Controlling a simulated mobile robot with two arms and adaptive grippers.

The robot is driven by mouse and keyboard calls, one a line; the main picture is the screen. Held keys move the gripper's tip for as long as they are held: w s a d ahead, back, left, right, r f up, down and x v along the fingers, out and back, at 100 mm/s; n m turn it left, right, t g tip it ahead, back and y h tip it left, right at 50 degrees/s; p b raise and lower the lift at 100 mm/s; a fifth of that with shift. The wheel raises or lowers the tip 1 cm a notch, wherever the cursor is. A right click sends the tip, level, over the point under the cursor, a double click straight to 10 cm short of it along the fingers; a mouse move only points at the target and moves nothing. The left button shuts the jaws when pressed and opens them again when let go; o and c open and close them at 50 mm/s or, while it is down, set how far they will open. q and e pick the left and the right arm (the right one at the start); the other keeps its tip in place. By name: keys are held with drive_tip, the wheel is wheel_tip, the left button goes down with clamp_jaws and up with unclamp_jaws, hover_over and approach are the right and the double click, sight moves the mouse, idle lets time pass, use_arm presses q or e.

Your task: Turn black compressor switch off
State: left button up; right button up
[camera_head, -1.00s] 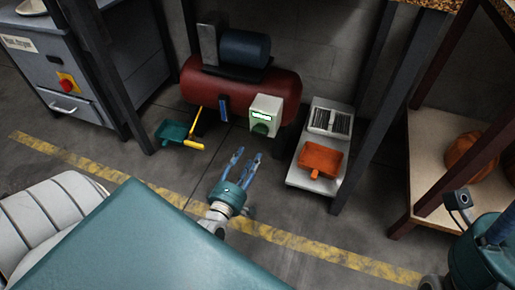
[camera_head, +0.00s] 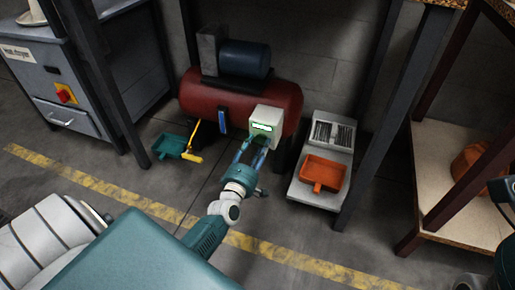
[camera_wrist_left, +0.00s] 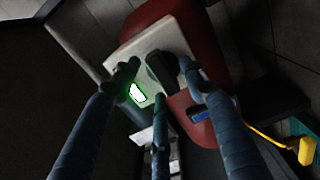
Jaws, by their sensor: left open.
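The red compressor tank (camera_head: 235,97) lies under the bench with a pale control box (camera_head: 267,115) on its front. The box has a lit green-white display (camera_wrist_left: 137,93). In the left wrist view the black switch (camera_wrist_left: 161,66) is a dark knob on the box face. In the head view my left gripper hides most of it. My left gripper (camera_head: 256,146) is open, its blue fingers reaching up to the box. In the left wrist view its fingertips (camera_wrist_left: 160,76) spread around the knob; I cannot tell whether they touch it.
An orange tray (camera_head: 322,172) sits on a grey scale-like platform (camera_head: 309,195) at the right. Dark bench legs (camera_head: 377,120) flank the space. Open floor lies in front.

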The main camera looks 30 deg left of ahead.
use_arm(q)
clamp_jaws()
